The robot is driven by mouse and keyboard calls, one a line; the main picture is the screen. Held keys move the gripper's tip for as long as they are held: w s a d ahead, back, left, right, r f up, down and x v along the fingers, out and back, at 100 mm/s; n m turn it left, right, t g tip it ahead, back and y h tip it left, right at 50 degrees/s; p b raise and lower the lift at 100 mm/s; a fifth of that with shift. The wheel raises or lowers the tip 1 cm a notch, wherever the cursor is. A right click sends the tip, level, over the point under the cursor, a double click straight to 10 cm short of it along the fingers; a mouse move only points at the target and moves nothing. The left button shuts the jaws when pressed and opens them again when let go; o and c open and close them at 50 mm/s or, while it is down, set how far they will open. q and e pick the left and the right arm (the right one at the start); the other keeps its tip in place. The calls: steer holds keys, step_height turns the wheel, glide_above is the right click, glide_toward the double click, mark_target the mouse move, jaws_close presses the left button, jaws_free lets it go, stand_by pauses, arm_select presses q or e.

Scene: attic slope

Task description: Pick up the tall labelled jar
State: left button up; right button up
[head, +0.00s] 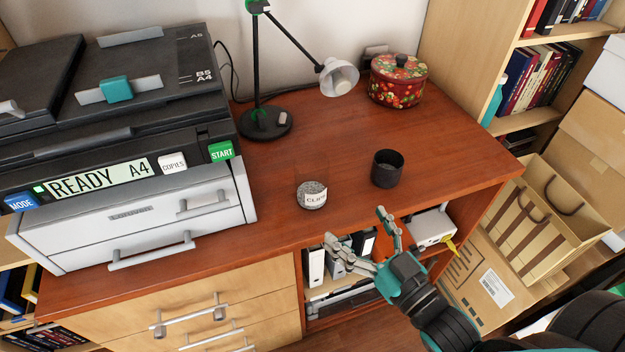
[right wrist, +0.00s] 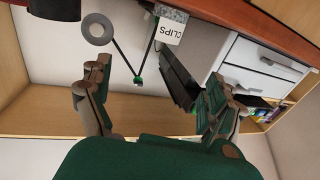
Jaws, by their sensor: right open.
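The jar (head: 312,196) labelled "CLIPS" stands on the reddish-brown desk top (head: 285,170) near its front edge. It has a grey speckled surface and a white label facing front. My right gripper (head: 354,223) is open and empty, in front of the desk edge, to the right of and nearer than the jar. Its fingers spread apart in the right wrist view (right wrist: 158,75), with nothing between them. My left gripper is in neither view.
A black cup (head: 387,169) stands to the right of the jar. A floral red pot (head: 398,80) and a desk lamp (head: 265,122) stand behind. A large printer (head: 125,160) fills the left. Shelves with binders (head: 315,265) lie under the desk top.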

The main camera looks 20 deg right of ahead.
mark_target(321, 185)
steer(key=p+x, duration=0.1)
steer(key=x, duration=0.8)
steer(key=shift+w, duration=0.2)
steer(key=x, duration=0.3)
steer(key=p+x, duration=0.1)
steer(key=shift+w+a+r, duration=0.25)
steer(key=shift+r, duration=0.05)
steer(key=shift+w+a+f, duration=0.1)
steer(key=shift+w+a, duration=0.05)
steer(key=shift+w, duration=0.3)
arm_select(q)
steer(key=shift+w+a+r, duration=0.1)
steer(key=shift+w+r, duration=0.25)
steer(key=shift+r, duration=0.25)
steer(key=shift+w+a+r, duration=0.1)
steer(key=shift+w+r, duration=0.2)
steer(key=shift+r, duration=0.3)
arm_select(e)
steer(key=c, duration=1.3)
steer(key=shift+c, duration=0.5)
